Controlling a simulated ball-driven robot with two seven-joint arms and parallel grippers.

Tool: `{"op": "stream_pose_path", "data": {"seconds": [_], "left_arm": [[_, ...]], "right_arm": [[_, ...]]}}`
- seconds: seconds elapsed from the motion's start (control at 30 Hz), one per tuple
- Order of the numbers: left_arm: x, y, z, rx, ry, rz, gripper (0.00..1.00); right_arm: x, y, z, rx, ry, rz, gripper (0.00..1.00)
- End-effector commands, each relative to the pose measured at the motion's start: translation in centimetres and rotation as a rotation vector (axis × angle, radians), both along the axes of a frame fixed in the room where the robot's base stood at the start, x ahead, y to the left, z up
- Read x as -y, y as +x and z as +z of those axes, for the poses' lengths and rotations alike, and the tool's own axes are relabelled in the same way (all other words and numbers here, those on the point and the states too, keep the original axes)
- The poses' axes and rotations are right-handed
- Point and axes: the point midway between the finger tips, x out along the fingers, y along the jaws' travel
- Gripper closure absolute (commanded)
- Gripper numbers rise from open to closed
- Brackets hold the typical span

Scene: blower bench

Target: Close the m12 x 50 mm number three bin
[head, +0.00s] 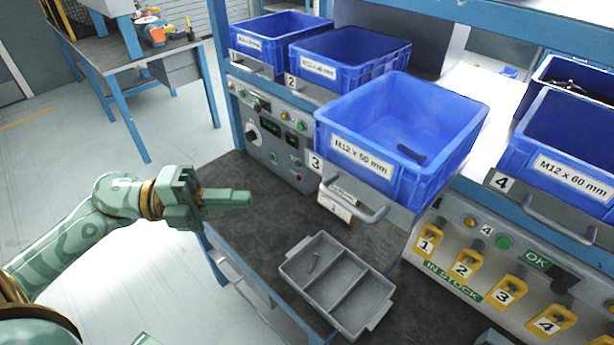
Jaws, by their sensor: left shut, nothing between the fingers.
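The number three bin (360,155) is a blue box labelled M12 x 50 mm. It is pulled out from the shelf toward me, ahead of its neighbours. A dark bolt lies inside it. Its grey bar handle (352,212) is at the front below the label, beside the white 3 tag (315,162). My left gripper (248,198) is shut and empty. It is left of the handle and apart from it, pointing right.
A grey divided tray (337,284) with a small part in it sits on the dark bench top (262,205) below the bin. Bins one (262,40) and two (349,58) stand behind left. Bin four (567,150) is at right. A control panel (270,135) is behind the gripper.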

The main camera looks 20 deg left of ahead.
Motion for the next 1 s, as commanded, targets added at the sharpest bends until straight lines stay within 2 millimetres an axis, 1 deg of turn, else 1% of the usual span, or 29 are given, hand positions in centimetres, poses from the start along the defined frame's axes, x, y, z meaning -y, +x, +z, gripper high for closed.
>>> {"op": "stream_pose_path", "data": {"seconds": [0.17,0.5,0.6,0.7,0.83,1.0], "left_arm": [[2.4,1.1,0.1,0.004,-0.003,-0.003,1.0],[9.0,4.2,0.2,0.004,-0.003,-0.004,1.0],[9.3,5.9,0.1,0.002,-0.002,-0.001,1.0],[9.7,6.9,0.0,0.0,-0.002,-0.002,1.0],[10.0,7.6,-0.1,-0.002,-0.001,-0.003,1.0],[10.1,7.8,-0.1,-0.002,0.0,-0.003,1.0]], "right_arm": [[0.0,0.0,0.1,0.0,0.0,0.0,1.0],[0.1,0.2,1.1,0.004,-0.001,0.0,1.0],[0.1,0.2,0.9,0.003,-0.001,0.0,1.0],[0.1,0.2,0.9,0.004,-0.002,0.0,1.0],[0.1,0.1,0.8,0.004,-0.002,0.0,1.0],[0.1,0.2,0.9,0.004,-0.002,0.0,1.0]]}}
